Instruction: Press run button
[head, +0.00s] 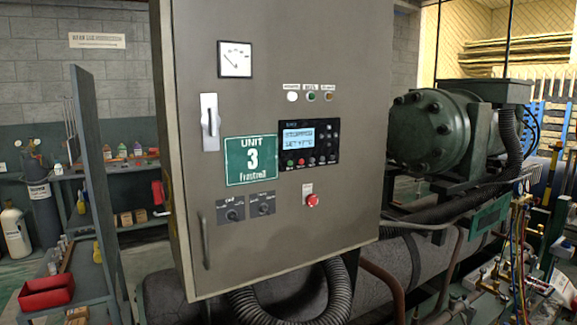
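A grey control cabinet (350,190) fills the middle of the head view, its door shut. On it is a black controller panel (334,135) with a lit blue display (299,136) and a row of small buttons (300,162) below. The button labels are too small to read, so I cannot tell which one is the run button. A red mushroom button (312,200) sits lower on the door. Neither of my grippers is in view, and nothing touches the panel.
A dark green compressor (430,130) stands right. A shelf rack with a red tray (46,292) stands left.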

